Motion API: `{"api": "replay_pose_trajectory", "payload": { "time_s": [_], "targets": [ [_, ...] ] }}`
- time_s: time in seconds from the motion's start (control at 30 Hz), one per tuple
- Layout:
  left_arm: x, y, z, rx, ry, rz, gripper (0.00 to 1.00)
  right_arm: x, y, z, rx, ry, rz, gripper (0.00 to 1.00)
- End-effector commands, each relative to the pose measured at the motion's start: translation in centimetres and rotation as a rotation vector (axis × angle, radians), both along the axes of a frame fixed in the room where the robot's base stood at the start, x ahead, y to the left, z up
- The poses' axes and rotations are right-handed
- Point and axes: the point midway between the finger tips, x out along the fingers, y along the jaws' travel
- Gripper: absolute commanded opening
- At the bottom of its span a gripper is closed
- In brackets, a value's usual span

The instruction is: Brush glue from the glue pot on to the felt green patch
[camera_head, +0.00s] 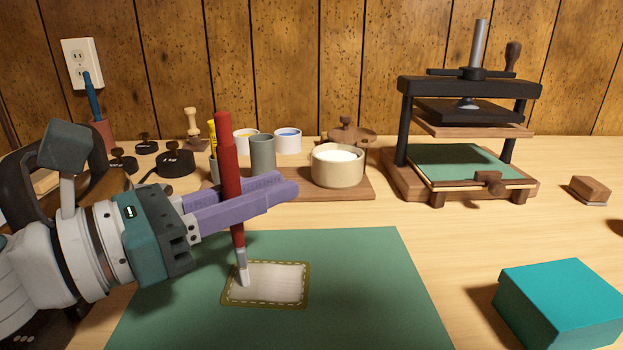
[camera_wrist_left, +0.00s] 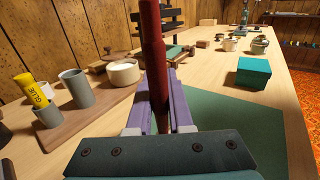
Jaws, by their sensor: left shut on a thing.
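My left gripper (camera_head: 283,188) is shut on a brush with a red handle (camera_head: 226,150), held nearly upright. The handle also shows between the purple fingers in the left wrist view (camera_wrist_left: 155,65). The brush's pale bristle tip is over the left part of the green patch (camera_head: 229,298) and looks to be touching it. The patch has an olive-green stitched border, and its middle is covered whitish. It lies flat on a dark green mat (camera_head: 370,270). The cream glue pot (camera_head: 337,174), holding white glue, stands behind on a wooden board. My right gripper is not in view.
A teal box (camera_head: 560,305) stands at the front right. A black press (camera_head: 470,88) stands at the back right. Grey cups (camera_head: 263,155), a yellow glue tube (camera_wrist_left: 30,90) and paint pots stand near the glue pot. The mat's right part is clear.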

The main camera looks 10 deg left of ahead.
Motion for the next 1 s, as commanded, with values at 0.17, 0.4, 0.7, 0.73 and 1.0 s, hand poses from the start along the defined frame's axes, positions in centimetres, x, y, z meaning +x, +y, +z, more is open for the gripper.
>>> {"api": "replay_pose_trajectory", "payload": {
  "time_s": [0.17,0.4,0.7,0.73,1.0],
  "targets": [
    [0.2,-0.7,0.2,0.0,-0.001,0.001,0.0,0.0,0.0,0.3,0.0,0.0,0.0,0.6],
    [0.3,-1.6,0.1,-0.001,-0.001,0.0,0.0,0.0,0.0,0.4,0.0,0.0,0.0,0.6],
    [0.5,-2.6,0.0,0.0,-0.001,0.001,0.0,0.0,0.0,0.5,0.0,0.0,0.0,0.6],
    [0.5,-2.6,0.0,0.0,-0.001,0.001,0.0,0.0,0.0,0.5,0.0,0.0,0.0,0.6],
    [0.5,-2.6,-0.1,0.001,-0.002,0.001,0.0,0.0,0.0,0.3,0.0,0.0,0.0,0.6]
  ]
}}
